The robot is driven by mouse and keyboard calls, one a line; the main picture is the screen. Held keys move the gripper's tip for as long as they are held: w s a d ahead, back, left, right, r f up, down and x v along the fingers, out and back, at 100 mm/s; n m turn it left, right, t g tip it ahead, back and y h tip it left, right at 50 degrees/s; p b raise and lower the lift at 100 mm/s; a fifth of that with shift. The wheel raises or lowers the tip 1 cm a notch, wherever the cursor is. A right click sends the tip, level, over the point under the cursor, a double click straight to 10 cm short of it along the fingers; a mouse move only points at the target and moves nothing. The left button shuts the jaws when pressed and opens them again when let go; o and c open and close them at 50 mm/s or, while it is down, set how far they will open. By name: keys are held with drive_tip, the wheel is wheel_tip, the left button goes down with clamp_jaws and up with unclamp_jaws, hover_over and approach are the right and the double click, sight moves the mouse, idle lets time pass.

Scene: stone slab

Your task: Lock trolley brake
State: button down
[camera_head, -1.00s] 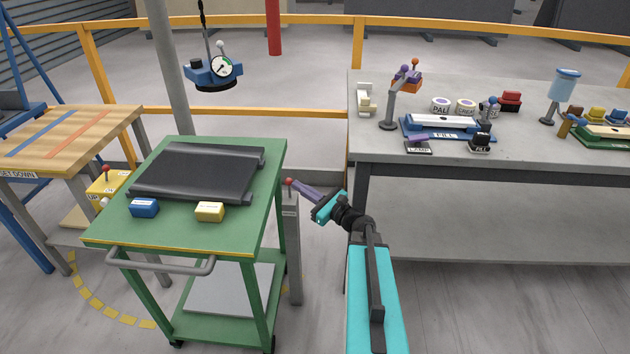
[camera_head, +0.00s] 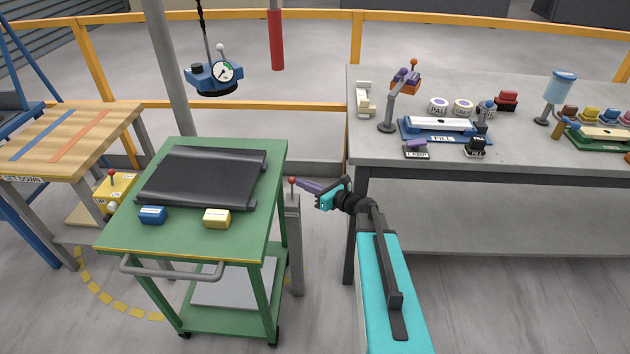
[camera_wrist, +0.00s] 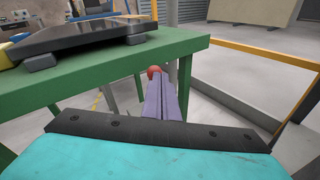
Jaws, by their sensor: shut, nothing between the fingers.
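The green trolley (camera_head: 120,238) stands at left centre, with a dark slab-like sheet (camera_head: 200,178) on its top. A grey post (camera_head: 294,245) stands by its right side, topped by a small lever with a red knob (camera_head: 292,181). My gripper (camera_head: 300,184) has its purple fingers shut and empty, with the tips at the knob from the right. In the wrist view the red knob (camera_wrist: 154,71) shows just beyond the closed fingertips (camera_wrist: 158,84). I cannot tell whether they touch. The lever's shaft is mostly hidden there by the fingers.
A blue block (camera_head: 152,215) and a yellow block (camera_head: 217,218) sit on the trolley's front. A grey workbench (camera_head: 500,170) with several fixtures is at right. A wooden table (camera_head: 70,140) stands at left. A blue hanging gauge device (camera_head: 215,78) is behind the trolley.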

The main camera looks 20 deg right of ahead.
drive_tip(key=b+v, duration=0.1)
drive_tip(key=v, duration=1.3)
drive_tip(key=shift+f, duration=0.35)
drive_tip(key=shift+s, duration=0.1)
drive_tip(key=s+a+f+n+g+y, duration=0.1)
drive_tip(key=s+a+f+n+g, duration=0.2)
drive_tip(key=a+f, duration=0.35)
drive_tip(key=s+a+f+n+g+y, duration=0.1)
drive_tip(key=a+f+n+g, duration=0.2)
drive_tip(key=a+f+n, duration=0.3)
drive_tip(key=s+a+f+n+g+h, duration=0.2)
drive_tip(key=s+a+f+n+g, duration=0.7)
drive_tip(key=s+a+f, duration=0.4)
drive_tip(key=s+d+f+n+g+h, duration=0.1)
drive_tip(key=s+f+n+g+h, duration=0.1)
drive_tip(key=s+f+n, duration=0.3)
drive_tip(key=s+d+f+n+g+h, duration=0.2)
drive_tip(key=s+f+n+h, duration=0.3)
drive_tip(key=s+n, duration=0.5)
drive_tip(key=shift+s+g, duration=0.5)
drive_tip(key=shift+s, duration=0.55)
